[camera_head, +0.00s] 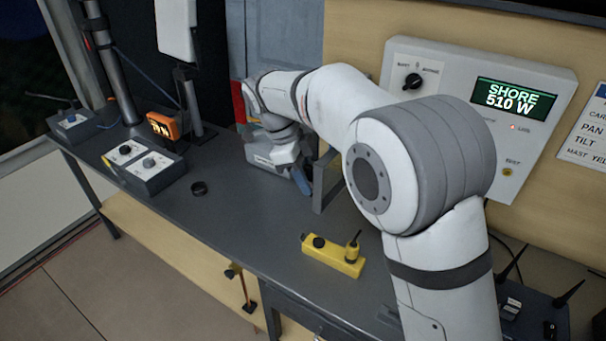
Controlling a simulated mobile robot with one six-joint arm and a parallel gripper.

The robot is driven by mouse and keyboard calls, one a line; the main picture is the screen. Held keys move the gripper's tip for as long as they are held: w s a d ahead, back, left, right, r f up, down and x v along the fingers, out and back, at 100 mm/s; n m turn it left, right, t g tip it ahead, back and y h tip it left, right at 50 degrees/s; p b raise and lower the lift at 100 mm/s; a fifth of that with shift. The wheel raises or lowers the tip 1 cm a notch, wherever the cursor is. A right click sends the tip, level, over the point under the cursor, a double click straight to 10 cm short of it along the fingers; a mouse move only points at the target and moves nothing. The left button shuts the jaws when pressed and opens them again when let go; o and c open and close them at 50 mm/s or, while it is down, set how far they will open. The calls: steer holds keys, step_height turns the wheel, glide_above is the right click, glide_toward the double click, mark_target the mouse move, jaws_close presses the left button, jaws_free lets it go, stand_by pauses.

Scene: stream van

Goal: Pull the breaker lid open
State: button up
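My white arm reaches from the lower right to the back of the dark worktop. My gripper (290,165) is at its far end, small and partly hidden by the wrist, so its opening cannot be made out. It is close beside a pale grey box (260,158) on the worktop; I cannot tell whether they touch. A small blue part (301,181) shows just below the wrist. No breaker lid can be clearly picked out; the pale grey box may carry it, but its lid and edges are not clear.
The wall panel (455,75) has a black knob and a display reading SHORE 510 W. A yellow control box (333,256) lies on the worktop (235,222). Grey control boxes (143,167), an orange-framed display (163,126) and a black ring (199,188) are left. The worktop's front middle is mostly clear.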

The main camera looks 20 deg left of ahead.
steer(key=v, duration=0.7)
steer(key=shift+r, duration=0.4)
steer(key=shift+a, duration=0.1)
